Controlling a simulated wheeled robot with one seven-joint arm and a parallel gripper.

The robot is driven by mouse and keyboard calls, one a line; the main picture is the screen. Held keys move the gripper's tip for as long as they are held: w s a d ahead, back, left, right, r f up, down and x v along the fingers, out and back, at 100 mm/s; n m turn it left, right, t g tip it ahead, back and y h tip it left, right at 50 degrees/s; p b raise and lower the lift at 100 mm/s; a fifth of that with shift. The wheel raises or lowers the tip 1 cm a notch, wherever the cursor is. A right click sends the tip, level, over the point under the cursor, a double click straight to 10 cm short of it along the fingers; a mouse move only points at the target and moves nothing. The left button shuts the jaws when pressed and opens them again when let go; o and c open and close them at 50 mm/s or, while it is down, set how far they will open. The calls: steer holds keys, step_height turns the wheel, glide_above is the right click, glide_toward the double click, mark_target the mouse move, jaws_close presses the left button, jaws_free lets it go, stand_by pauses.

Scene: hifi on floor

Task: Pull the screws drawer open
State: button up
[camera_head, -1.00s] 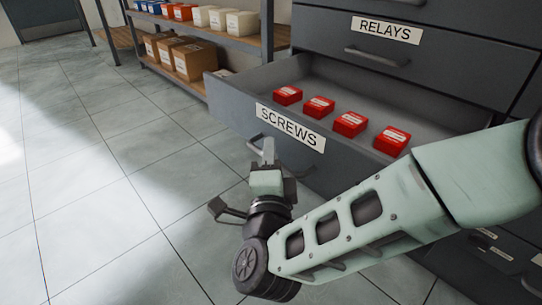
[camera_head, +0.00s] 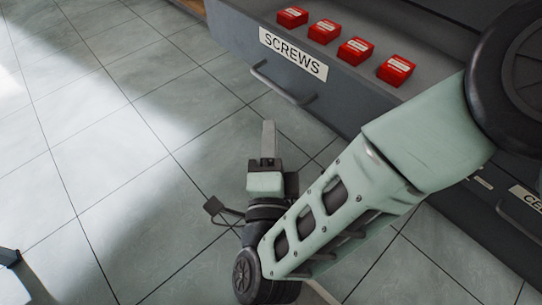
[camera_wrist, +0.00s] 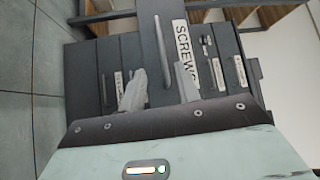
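The dark grey screws drawer (camera_head: 225,27) stands pulled out, with its white SCREWS label (camera_head: 293,53) on the front and several small red boxes inside. Its bar handle (camera_head: 283,84) shows below the label. My gripper (camera_head: 268,130) is in front of the drawer, apart from the handle, with floor visible between them. In the wrist view my gripper's two fingers (camera_wrist: 160,88) are spread, with nothing held between them. The handle (camera_wrist: 162,50) lies beyond the fingertips, roughly in line with the gap, and the SCREWS label (camera_wrist: 185,52) is to its right.
Other labelled cabinet drawers (camera_wrist: 110,70) show in the wrist view. Tiled floor (camera_head: 110,150) to the left of my arm is clear. Part of a dark object (camera_head: 10,257) shows at the lower left edge.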

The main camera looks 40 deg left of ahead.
steer(key=shift+b+v, duration=0.3)
steer(key=shift+v, duration=2.1)
steer(key=shift+w, duration=0.1)
steer(key=w+d+r+n+g+h+p, duration=0.3)
steer(key=w+d+r+n+g+p, duration=0.15)
steer(key=w+r+n+g, duration=0.45)
steer(key=s+d+r+n+g+h+p, duration=0.1)
steer(key=d+r+n+g+h+p, duration=0.15)
steer(key=d, duration=0.75)
steer(key=s+d+r+n+g+h+p, duration=0.1)
steer(key=s+d+r+n+h+p, duration=0.2)
steer(key=d, duration=0.6)
steer(key=d+r+n+g+h+p, duration=0.1)
steer(key=d+r+g+h, duration=0.2)
steer(key=d, duration=0.7)
step_height(320, 180, up, 37)
steer(key=p, duration=3.7)
steer(key=shift+a+r+t+h, duration=0.2)
steer(key=shift+a+t+h, duration=0.15)
steer(key=shift+t, duration=0.1)
steer(key=shift+s, duration=0.1)
